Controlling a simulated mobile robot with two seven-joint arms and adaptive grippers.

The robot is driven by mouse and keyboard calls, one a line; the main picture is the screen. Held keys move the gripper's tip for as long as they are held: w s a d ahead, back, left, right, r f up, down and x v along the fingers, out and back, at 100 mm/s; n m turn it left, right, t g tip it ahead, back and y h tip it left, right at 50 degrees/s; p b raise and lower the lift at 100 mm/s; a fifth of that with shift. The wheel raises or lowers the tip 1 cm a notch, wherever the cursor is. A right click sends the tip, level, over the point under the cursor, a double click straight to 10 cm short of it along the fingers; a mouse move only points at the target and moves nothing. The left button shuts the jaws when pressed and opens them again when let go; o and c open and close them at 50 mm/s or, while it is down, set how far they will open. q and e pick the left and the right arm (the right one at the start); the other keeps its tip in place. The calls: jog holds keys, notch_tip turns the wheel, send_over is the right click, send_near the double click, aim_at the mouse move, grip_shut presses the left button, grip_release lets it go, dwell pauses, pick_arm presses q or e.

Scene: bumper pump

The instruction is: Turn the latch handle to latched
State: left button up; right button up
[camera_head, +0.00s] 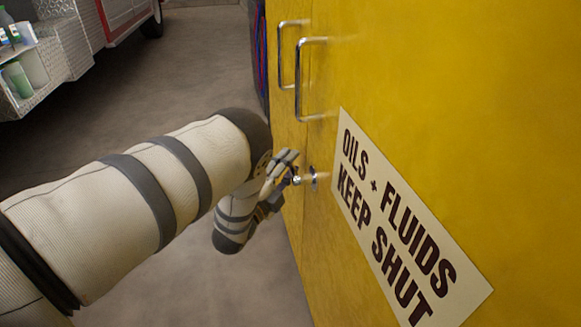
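The latch handle (311,179) is a small shiny metal piece on the yellow cabinet (450,90), below the two bar pulls and left of the sign. My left gripper (292,172) is at the latch, with its fingers at the handle's left end. The fingers overlap the handle in this view, and I cannot tell whether they are closed on it. The handle's exact angle is partly hidden by the fingers. My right gripper is not in view.
Two chrome bar pulls (312,80) stand out from the cabinet doors above the latch. A sign reading "OILS + FLUIDS KEEP SHUT" (405,225) is on the near door. A red vehicle (125,15) and a metal shelf with bottles (20,75) are at upper left. Open floor lies between.

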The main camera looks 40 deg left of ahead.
pick_arm(q)
jog(key=shift+w, duration=0.4)
grip_shut()
